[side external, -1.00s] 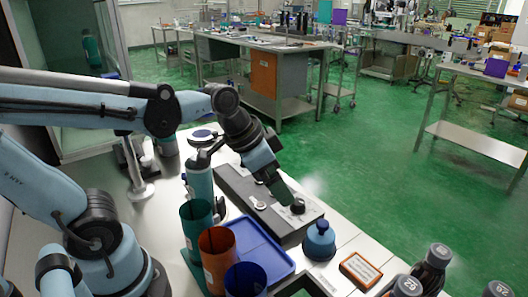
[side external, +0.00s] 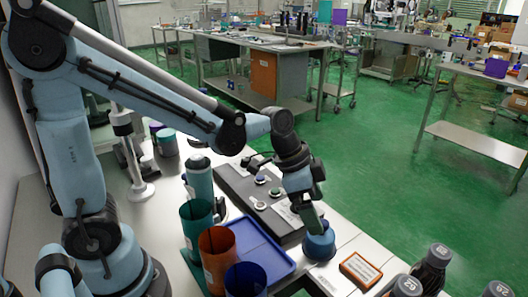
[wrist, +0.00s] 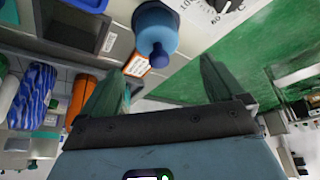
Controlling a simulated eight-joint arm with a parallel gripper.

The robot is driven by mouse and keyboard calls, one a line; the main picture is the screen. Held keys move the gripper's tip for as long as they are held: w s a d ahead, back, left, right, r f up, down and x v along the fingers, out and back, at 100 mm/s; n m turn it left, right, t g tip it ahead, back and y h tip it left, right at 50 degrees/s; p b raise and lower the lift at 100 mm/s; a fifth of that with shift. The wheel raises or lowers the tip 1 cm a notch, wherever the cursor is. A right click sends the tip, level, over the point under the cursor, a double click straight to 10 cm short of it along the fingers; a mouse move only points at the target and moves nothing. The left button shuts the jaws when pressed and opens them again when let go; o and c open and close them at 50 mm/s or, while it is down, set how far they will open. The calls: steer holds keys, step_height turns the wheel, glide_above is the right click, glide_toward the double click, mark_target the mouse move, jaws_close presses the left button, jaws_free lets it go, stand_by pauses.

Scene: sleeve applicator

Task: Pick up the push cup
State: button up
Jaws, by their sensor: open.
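The push cup is taken to be the small blue cup-shaped piece (side external: 319,246) standing on the white bench at the front end of the grey control box. In the wrist view the blue cup (wrist: 155,28) shows its dark blue knob toward me, at upper centre. My gripper (side external: 314,222) is just above the cup in the side view, its green fingers pointing down and hiding the cup's top. In the wrist view my gripper (wrist: 160,84) has its two fingers spread wide, with nothing held. The cup lies between their lines, beyond the tips; contact cannot be told.
A grey control box (side external: 282,232) with knobs and a blue tray (side external: 252,248) lie left of the cup. An orange-labelled box (side external: 360,268) is close on the right. Teal (side external: 196,225), orange (side external: 217,255) and dark blue (side external: 245,280) holders stand in front. Dark bottles (side external: 432,268) stand farther right.

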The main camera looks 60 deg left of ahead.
mark_target(323, 222)
steer(key=shift+x, duration=2.9)
steer(key=shift+d, duration=0.1)
steer(key=c, duration=1.2)
